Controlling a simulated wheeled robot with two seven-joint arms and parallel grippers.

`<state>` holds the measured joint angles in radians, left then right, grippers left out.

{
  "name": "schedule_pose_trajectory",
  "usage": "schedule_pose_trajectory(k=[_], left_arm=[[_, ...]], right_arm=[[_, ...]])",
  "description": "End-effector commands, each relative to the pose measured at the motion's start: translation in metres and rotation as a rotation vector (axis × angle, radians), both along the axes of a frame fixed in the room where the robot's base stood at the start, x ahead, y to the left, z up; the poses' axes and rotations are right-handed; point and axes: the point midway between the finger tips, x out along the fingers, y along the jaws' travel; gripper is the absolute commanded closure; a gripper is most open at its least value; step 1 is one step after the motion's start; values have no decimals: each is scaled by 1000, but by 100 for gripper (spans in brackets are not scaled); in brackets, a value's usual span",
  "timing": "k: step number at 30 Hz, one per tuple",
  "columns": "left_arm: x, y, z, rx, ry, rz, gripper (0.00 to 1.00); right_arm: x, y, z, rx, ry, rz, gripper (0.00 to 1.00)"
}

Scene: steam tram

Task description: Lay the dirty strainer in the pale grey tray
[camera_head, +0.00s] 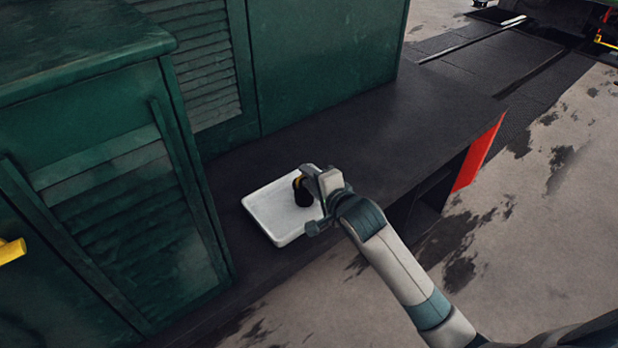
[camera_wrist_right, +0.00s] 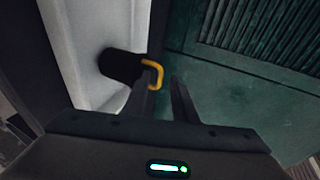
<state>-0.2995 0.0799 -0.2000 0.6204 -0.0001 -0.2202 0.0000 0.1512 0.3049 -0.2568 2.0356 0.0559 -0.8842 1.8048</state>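The pale grey tray (camera_head: 262,211) lies on the black running board beside the green cabinet. The dirty strainer, a dark cylinder (camera_head: 303,193) with a yellow loop handle, is inside the tray's outline near its right side. In the right wrist view the strainer (camera_wrist_right: 118,65) appears lying on the tray's pale floor (camera_wrist_right: 85,50), its yellow handle (camera_wrist_right: 156,72) toward my fingers. My right gripper (camera_head: 319,201) is over the tray's right edge. In the right wrist view its fingers (camera_wrist_right: 164,85) are apart, with the handle at the left fingertip. My left gripper is not in view.
A green louvred cabinet (camera_head: 110,180) stands close to the tray's left, and a green wall (camera_head: 320,60) rises behind. The black board (camera_head: 380,120) is bare to the back right. A red panel (camera_head: 478,155) marks its outer edge. A yellow bar (camera_head: 12,250) juts in at far left.

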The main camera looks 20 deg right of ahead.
Motion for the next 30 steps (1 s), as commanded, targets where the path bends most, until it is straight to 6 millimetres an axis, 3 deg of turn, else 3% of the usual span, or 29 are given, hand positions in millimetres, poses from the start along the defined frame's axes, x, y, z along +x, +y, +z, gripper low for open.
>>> schedule_pose_trajectory(k=[8, 14, 30], left_arm=[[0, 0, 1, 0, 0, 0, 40], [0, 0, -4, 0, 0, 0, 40], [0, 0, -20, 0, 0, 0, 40]], right_arm=[[0, 0, 3, -2, -1, 1, 75], [-13, -2, 6, 1, 0, 0, 75], [-91, -13, 34, 1, -1, 1, 75]])
